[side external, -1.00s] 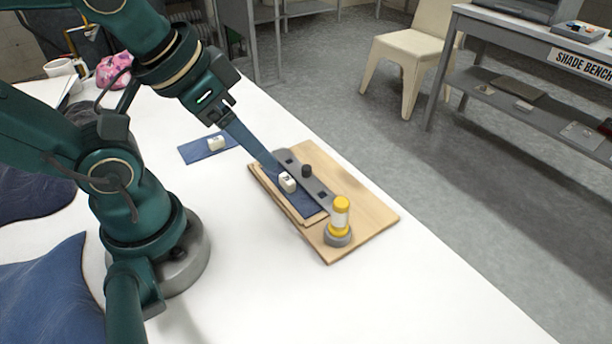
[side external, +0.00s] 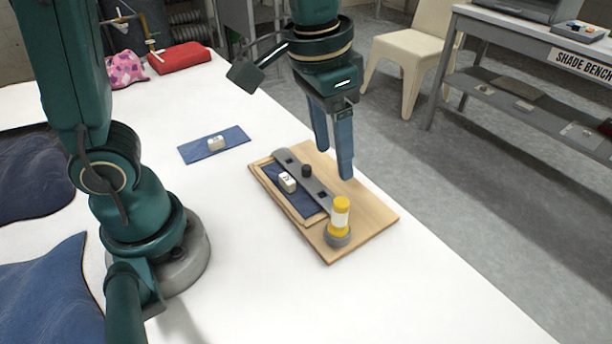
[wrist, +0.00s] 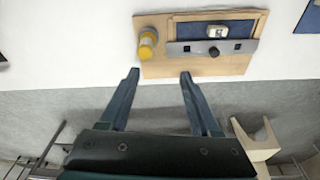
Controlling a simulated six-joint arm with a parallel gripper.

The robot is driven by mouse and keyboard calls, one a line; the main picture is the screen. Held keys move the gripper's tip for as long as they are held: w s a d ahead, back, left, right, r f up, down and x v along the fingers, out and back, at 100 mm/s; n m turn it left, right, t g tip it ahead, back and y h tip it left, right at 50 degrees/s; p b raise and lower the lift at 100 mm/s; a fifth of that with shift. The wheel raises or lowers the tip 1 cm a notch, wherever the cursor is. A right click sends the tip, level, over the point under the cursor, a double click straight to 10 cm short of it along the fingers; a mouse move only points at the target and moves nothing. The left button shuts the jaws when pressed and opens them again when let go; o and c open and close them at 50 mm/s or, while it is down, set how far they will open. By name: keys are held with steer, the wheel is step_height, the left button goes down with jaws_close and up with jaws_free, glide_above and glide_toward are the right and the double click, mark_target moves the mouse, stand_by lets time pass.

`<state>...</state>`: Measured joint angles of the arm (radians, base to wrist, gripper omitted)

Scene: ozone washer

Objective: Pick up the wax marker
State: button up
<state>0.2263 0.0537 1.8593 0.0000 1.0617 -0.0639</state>
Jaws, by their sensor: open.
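The wax marker looks to be the yellow and white cylinder (side external: 340,216) standing upright in a grey round holder at the near end of the wooden board (side external: 372,218). It also shows in the wrist view (wrist: 147,42) at the left of the board. My gripper (side external: 332,160) is open and empty, pointing down above the far right edge of the board. It is higher than the marker and apart from it. In the wrist view, my two blue fingers (wrist: 160,76) are spread wide, with the marker beyond and left of the gap between them.
A grey bar (side external: 318,188) with a black knob crosses the board beside a denim swatch carrying a white block (side external: 287,182). Another swatch (side external: 232,138) with a white block lies farther back. A red case (side external: 180,58) is at the table's back.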

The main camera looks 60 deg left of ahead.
mark_target(342, 201)
steer(key=shift+m+g, duration=0.5)
steer(key=shift+g, duration=0.4)
steer(key=f, duration=0.1)
steer(key=d+f, duration=0.2)
steer(key=f, duration=0.1)
steer(key=shift+w+d+f, duration=0.1)
steer(key=shift+w+d, duration=0.1)
steer(key=shift+w, duration=0.1)
steer(key=shift+s+d+f, duration=0.1)
steer(key=shift+s+f, duration=0.05)
steer(key=shift+f, duration=2.75)
jaws_close()
